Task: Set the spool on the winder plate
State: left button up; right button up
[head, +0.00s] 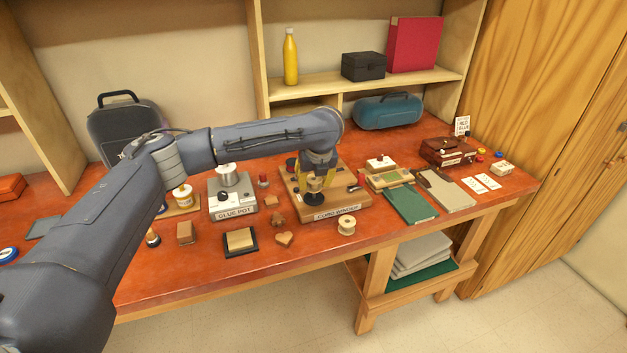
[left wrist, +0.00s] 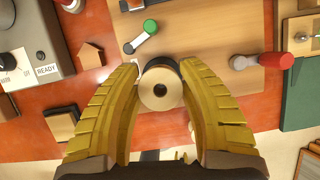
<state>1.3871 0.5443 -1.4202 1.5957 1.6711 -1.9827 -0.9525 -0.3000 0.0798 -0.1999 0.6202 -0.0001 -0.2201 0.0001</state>
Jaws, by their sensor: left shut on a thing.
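My left gripper (head: 318,176) is over the front of the cord winder, fingers pointing down. It is shut on a spool (head: 314,184), pale tan with a round hole. In the left wrist view the spool (left wrist: 160,90) sits between the two yellow fingers, its end facing the camera. The dark round winder plate (head: 313,199) shows just below the spool on the wooden winder board (head: 350,197). I cannot tell whether spool and plate touch. My right gripper is not in view.
A second pale spool (head: 346,225) stands on the table in front of the winder. The glue pot (head: 232,195) is left of it, green and tan books (head: 410,204) right. In the left wrist view a green-handled lever (left wrist: 146,33) and a red knob (left wrist: 275,61) rise from the board.

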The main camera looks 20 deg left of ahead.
pick_arm(q)
jog(key=shift+f, duration=1.6)
dwell(2.2)
dwell(0.5)
jog(key=o, duration=1.4)
jog(key=shift+c, duration=0.2)
jog(key=shift+r, duration=0.15)
jog(key=shift+r, duration=3.4)
